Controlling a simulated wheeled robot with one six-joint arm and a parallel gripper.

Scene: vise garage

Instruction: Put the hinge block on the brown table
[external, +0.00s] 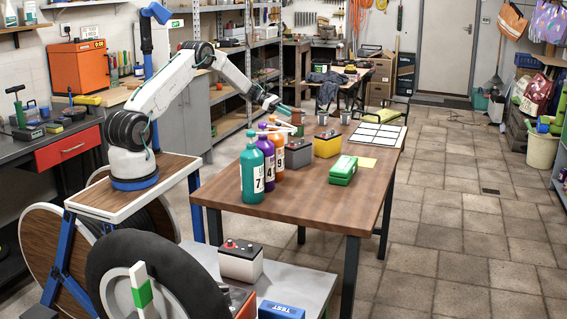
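The brown table (300,205) stands to the right of my base, with a wooden top and dark legs. My arm reaches over its far left part, and my gripper (285,108) is above the table, behind the bottles. The gripper is small here and its fingers are not clear, so I cannot tell whether it is open or holds anything. I cannot pick out the hinge block for sure in this view. A pale piece (279,125) shows just below the gripper, partly hidden by the bottles; I cannot tell what it is.
Several numbered bottles (251,175) stand at the table's left edge, beside a grey-and-red battery (298,154) and a yellow-and-dark one (327,145). A green box (343,170), metal cups (345,117) and a white gridded panel (377,135) are also on it. The front right tabletop is clear.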

